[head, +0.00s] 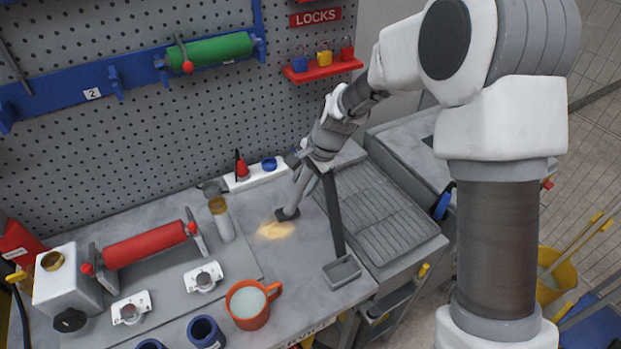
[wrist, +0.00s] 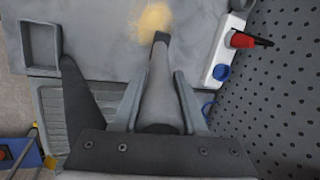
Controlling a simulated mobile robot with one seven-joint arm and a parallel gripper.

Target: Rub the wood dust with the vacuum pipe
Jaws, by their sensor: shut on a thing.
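The wood dust (head: 275,230) is a small pale yellow patch on the grey worktop. It also shows at the top of the wrist view (wrist: 155,20). My gripper (head: 312,165) is shut on the vacuum pipe (head: 293,193), a grey tube with a dark nozzle tip. In the wrist view the pipe (wrist: 160,85) runs up between my two fingers (wrist: 158,100). Its tip is at the near edge of the dust patch there; in the head view the tip is just right of and above the dust. I cannot tell whether the tip touches the worktop.
An orange mug (head: 250,304) stands in front of the dust. A red roller (head: 145,245) lies to the left. A white holder with a red item (head: 243,170) stands behind.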

